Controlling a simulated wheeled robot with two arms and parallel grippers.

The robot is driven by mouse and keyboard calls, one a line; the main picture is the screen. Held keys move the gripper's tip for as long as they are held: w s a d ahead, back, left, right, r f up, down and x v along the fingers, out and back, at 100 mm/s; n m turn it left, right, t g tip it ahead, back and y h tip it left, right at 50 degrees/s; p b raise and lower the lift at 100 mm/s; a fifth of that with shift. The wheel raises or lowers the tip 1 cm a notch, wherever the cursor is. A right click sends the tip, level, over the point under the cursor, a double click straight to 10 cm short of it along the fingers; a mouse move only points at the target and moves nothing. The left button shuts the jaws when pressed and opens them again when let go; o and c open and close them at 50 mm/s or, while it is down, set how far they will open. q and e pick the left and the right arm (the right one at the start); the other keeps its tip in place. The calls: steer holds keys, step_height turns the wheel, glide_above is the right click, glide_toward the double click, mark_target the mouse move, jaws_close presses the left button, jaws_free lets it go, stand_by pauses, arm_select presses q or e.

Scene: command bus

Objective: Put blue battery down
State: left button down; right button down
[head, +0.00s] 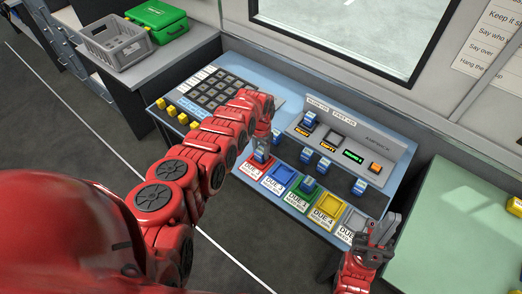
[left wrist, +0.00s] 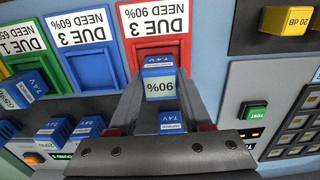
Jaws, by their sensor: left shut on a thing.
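My left gripper (head: 262,150) is shut on a blue battery (left wrist: 160,86) with a 90% label, in the middle of the left wrist view. The battery is over the near edge of the red tray (left wrist: 158,50), labelled DUE 3 NEED 90%. I cannot tell whether it touches the tray. In the head view the gripper is above the red tray (head: 249,171), and my arm hides part of the desk. My right gripper (head: 378,232) looks open and empty, beside the grey tray at the desk's right end.
Blue (head: 277,183), green (head: 296,197), yellow (head: 329,204) and grey trays continue rightward; the green one holds a blue battery. Other blue batteries (head: 323,165) stand on the desk behind the trays. A tester panel (head: 345,140) is at the back. A green table (head: 450,230) is at right.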

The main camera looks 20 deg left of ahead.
arm_select(q)
steer(key=shift+f, duration=0.2)
steer(key=shift+c, duration=1.7)
jaws_free()
steer(key=shift+r, duration=0.1)
